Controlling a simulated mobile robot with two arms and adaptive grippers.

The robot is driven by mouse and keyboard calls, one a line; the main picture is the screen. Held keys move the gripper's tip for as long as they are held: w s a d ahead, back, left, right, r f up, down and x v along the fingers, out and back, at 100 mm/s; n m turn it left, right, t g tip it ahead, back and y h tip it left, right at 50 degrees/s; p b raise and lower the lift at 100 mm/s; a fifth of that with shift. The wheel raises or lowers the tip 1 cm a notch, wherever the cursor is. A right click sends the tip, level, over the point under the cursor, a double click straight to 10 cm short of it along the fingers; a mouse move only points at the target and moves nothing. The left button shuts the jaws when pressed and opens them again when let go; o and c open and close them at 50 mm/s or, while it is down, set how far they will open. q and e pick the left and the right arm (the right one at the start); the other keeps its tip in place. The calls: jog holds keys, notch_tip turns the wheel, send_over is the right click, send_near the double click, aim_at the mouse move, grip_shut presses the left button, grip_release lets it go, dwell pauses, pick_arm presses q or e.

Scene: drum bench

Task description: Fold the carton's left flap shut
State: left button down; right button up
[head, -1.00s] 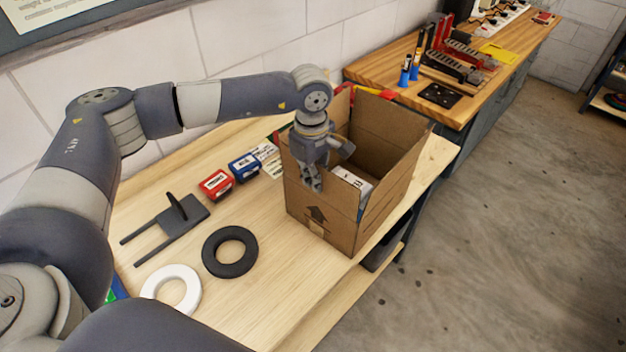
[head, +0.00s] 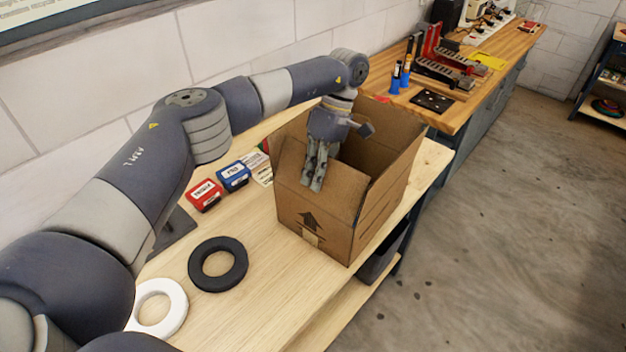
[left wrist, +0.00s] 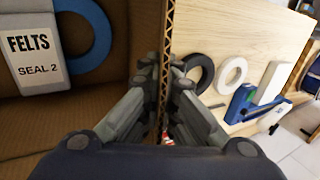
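The open cardboard carton (head: 325,231) stands on the wooden bench. Its flap (head: 345,184) on the arrow side, which I take for the left flap, stands up above its crease. My left gripper (head: 312,186) is over this flap, one finger outside; the other is hidden in the head view. In the left wrist view, the corrugated edge of the flap (left wrist: 164,75) runs between the fingers of my left gripper (left wrist: 164,68), which look closed against both faces. A white FELTS box (left wrist: 35,48) and blue ring (left wrist: 85,42) show on its inner side. My right gripper is out of view.
A black ring (head: 236,265) and a white ring (head: 177,311) lie left of the carton. Red (head: 205,195) and blue (head: 233,177) boxes stand behind them. The bench's right edge is close to the carton. A second bench (head: 450,112) stands behind.

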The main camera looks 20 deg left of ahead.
pick_arm(q)
jog(key=shift+w+g, duration=0.2)
jog(key=shift+g, duration=0.1)
dwell(0.4)
jog(key=shift+f, duration=0.1)
jog(key=c, duration=1.8)
grip_release()
jog(key=shift+c, duration=0.2)
notch_tip(320, 180, up, 10)
jog(key=shift+r, duration=0.1)
